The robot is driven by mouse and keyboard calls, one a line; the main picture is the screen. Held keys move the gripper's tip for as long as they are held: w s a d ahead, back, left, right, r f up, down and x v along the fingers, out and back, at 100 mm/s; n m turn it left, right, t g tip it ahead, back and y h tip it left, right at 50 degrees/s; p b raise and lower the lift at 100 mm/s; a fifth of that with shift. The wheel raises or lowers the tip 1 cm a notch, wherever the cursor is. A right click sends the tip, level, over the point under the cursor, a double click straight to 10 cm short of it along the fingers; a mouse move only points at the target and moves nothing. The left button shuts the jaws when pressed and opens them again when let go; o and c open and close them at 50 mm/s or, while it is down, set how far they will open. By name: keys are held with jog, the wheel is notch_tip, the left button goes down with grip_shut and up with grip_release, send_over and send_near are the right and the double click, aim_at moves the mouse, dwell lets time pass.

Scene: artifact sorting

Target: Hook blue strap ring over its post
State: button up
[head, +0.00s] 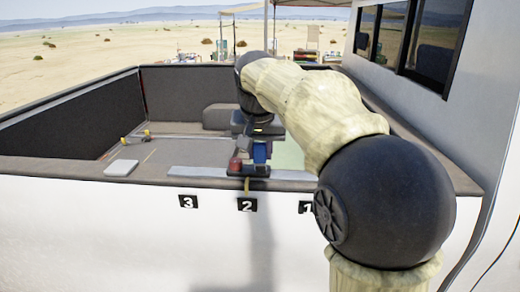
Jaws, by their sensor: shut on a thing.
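My arm reaches over the truck bed from the right, and my gripper (257,134) points down above the near rim of the bed, around label 2. A small blue piece (260,153), which looks like the blue strap, shows directly under the gripper. The gripper appears shut on it, but the fingertips are small and dark. The ring itself cannot be made out. A small red part (235,164) sits on a dark block just left of the blue piece. A short yellow strap end (246,184) hangs over the rim below. The post for the blue ring cannot be clearly picked out.
The bed's near rim (70,168) carries labels 3 (188,201), 2 (247,205) and 1 (305,207). A light flat pad (121,168) lies on the left. Small yellow-tipped parts (147,133) lie inside the bed. A white wall with windows (410,40) stands right.

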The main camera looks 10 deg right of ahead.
jog(key=shift+f+b, duration=0.7)
jog(key=shift+f, duration=0.4)
dwell(0.4)
jog(key=o, duration=1.1)
jog(key=shift+c, duration=0.2)
jog(key=v, duration=1.7)
jog(key=shift+r, duration=0.2)
jog(key=shift+s, duration=0.15)
